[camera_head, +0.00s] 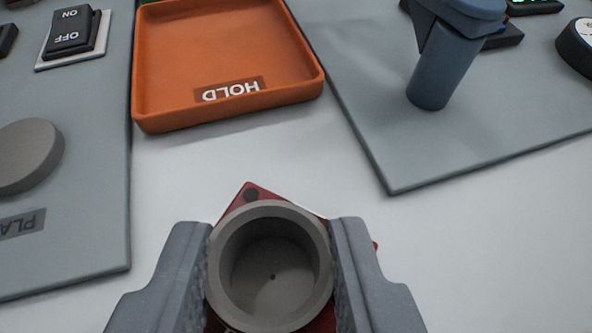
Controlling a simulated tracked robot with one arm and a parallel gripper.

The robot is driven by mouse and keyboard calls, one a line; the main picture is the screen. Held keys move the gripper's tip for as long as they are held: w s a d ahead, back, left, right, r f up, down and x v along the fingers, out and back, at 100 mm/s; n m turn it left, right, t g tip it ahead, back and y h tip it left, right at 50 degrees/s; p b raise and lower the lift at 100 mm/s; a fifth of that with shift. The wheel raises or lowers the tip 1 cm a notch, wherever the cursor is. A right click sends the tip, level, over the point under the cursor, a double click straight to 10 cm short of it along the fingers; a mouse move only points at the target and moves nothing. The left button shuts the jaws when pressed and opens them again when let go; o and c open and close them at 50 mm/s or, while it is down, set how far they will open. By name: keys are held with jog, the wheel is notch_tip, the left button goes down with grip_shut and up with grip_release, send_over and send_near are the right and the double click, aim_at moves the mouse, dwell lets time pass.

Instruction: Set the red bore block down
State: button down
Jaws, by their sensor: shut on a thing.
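The red bore block (266,193) is at the bottom middle of the head view. It has a red, square-looking plate, turned at an angle, with a dark round spot near its far corner. A grey round cup with a thick rim and a small dark dot in its floor sits over the plate. My gripper (270,226) is shut on the block, with one finger on each side of the grey cup. The fingers and cup hide much of the red plate. I cannot tell whether the block touches the white surface below.
An orange HOLD tray (312,88), empty where visible, lies ahead. A grey panel with an ON/OFF switch (72,32) and round grey disc (27,156) is left. A grey mat (400,160) with a blue-grey post (440,75) is right. White surface (240,150) between is clear.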

aim_at(280, 280)
jog(key=shift+w+d+f, duration=0.1)
jog(key=shift+w, duration=0.6)
jog(key=shift+f, duration=0.1)
notch_tip(280, 280, down, 3)
jog(key=shift+f+b, duration=0.2)
jog(key=shift+b, duration=0.6)
jog(key=shift+r, duration=0.1)
jog(key=c, duration=1)
grip_release()
jog(key=shift+c, duration=0.2)
